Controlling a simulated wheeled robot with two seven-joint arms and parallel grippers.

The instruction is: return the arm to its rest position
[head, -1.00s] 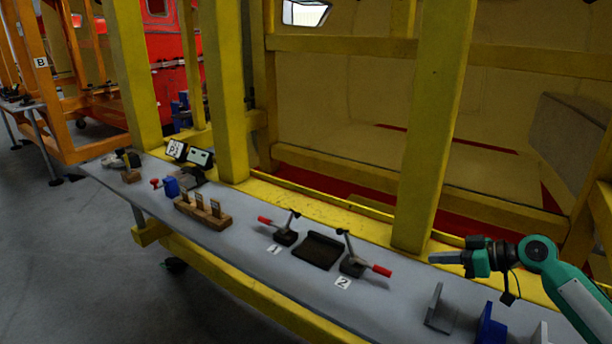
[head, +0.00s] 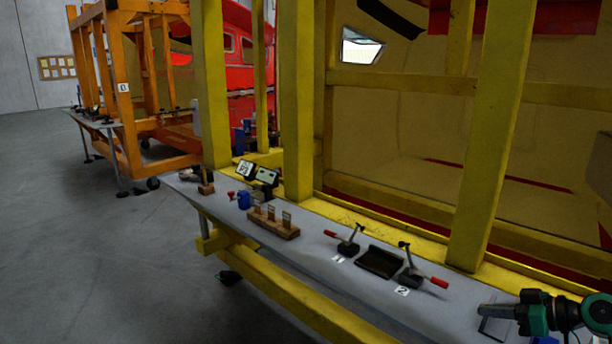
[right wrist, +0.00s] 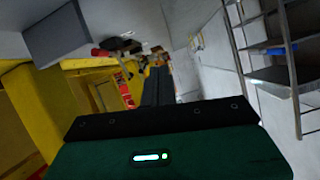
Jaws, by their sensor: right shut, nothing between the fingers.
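My right gripper (head: 496,311) is at the lower right of the head view, over the right end of the grey bench (head: 330,268). Its fingers point left, are together and hold nothing. In the right wrist view its dark fingers (right wrist: 157,87) reach away from the green and black gripper body, with the bench scene turned on its side. My left gripper is not in view.
The bench carries a red-handled clamp at label 1 (head: 347,243), a dark tray (head: 379,262), another clamp at label 2 (head: 411,277) and a wooden block (head: 274,224). Yellow posts (head: 480,150) rise behind. Open grey floor (head: 120,260) lies left.

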